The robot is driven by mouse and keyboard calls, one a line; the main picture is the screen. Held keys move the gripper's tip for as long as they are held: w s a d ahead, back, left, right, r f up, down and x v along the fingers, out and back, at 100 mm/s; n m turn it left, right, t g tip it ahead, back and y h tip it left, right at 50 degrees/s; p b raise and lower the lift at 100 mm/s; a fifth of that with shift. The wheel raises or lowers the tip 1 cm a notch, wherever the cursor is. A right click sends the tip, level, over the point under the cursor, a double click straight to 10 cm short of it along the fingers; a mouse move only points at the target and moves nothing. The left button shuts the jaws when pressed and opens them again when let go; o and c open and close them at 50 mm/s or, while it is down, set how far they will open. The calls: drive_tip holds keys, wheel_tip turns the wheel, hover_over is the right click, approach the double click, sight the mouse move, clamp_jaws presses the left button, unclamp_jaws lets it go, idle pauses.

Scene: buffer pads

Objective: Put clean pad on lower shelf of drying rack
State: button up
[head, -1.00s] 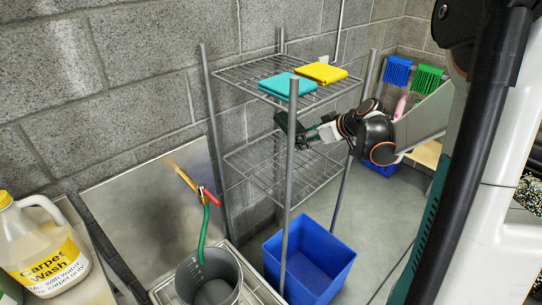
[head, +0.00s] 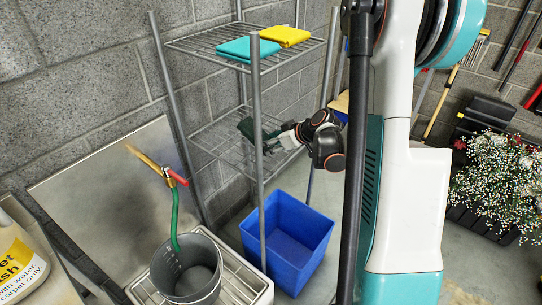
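The drying rack is a grey metal stand with a wire upper shelf (head: 200,42) and a wire lower shelf (head: 210,137). A dark green pad (head: 247,129) is at the lower shelf's right part, behind the front post. My gripper (head: 272,136) reaches in from the right and appears shut on this pad. The fingers are small and partly hidden by the pad and post. I cannot tell whether the pad touches the lower shelf. A teal pad (head: 246,49) and a yellow pad (head: 285,36) lie on the upper shelf.
A blue bin (head: 305,238) stands on the floor below the rack. A grey bucket (head: 187,270) sits in the basin at front left, under a tap with a green hose (head: 175,220). A jug (head: 18,262) is at far left. Flowers (head: 495,175) are at right.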

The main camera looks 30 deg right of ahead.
wheel_tip(320, 180, down, 4)
drive_tip(key=shift+f+b, duration=0.2)
drive_tip(key=shift+b, duration=0.65)
drive_tip(key=shift+r, duration=0.1)
drive_tip(key=o, duration=1.1)
drive_tip(key=shift+c, duration=0.2)
